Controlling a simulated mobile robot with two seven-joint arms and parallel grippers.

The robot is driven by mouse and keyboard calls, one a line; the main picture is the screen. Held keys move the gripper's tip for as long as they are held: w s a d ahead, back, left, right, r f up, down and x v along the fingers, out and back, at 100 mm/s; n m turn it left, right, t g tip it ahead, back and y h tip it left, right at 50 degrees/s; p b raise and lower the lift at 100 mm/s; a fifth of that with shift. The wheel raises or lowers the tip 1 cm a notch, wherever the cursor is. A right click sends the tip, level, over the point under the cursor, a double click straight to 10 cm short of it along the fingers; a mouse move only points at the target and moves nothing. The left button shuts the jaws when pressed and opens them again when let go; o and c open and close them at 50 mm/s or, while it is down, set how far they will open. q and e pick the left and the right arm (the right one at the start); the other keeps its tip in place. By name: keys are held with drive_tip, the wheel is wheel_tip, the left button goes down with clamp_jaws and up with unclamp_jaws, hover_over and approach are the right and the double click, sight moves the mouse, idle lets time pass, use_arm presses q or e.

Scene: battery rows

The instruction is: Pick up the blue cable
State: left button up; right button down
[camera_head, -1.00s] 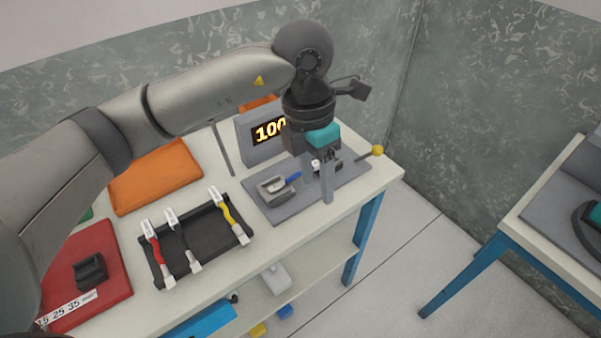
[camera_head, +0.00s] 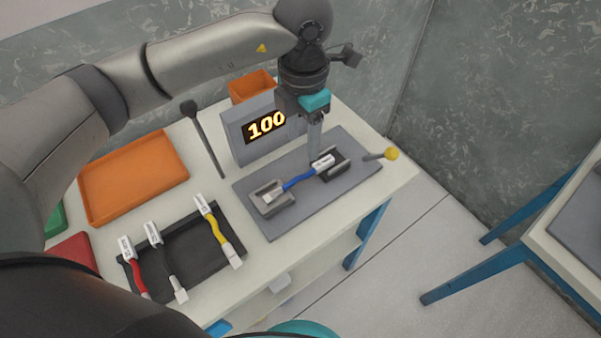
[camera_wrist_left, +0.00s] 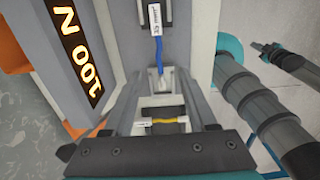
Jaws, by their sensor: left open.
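The blue cable (camera_head: 298,183) lies between two dark holders on the grey plate (camera_head: 277,226). Its right end has a white labelled connector (camera_head: 322,162) by the right holder; its left connector sits at the left holder (camera_head: 268,197). My left gripper (camera_head: 314,155) points down above the cable's right part, just behind the labelled connector. It is open and nothing shows held. In the left wrist view the blue cable (camera_wrist_left: 158,48) runs downward towards the gap between the fingers (camera_wrist_left: 160,85). Whether the fingers touch it cannot be told.
A display (camera_head: 265,126) reading 100 stands behind the plate, a yellow-knobbed lever (camera_head: 390,154) at its right. A black rack (camera_head: 192,256) with red, black and yellow cables is front left. An orange tray (camera_head: 133,176) and dark rod (camera_head: 205,140) stand farther back.

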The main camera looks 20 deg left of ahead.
use_arm(q)
hover_over(301, 176)
wheel_tip(301, 176, down, 5)
drive_tip(key=shift+d+r, duration=0.1)
drive_tip(key=shift+f+b, duration=0.3)
drive_tip(key=shift+f, duration=0.35)
wheel_tip(301, 176, down, 5)
drive_tip(key=shift+r+b, duration=0.2)
drive_tip(key=shift+b, duration=0.15)
use_arm(e)
drive_tip(key=shift+w+d+f, duration=0.15)
drive_tip(key=shift+w+f, duration=0.45)
drive_tip(key=shift+f, duration=0.1)
use_arm(q)
drive_tip(key=shift+c, duration=0.2)
drive_tip(key=shift+r, duration=0.1)
clamp_jaws()
use_arm(e)
drive_tip(key=shift+s, duration=0.2)
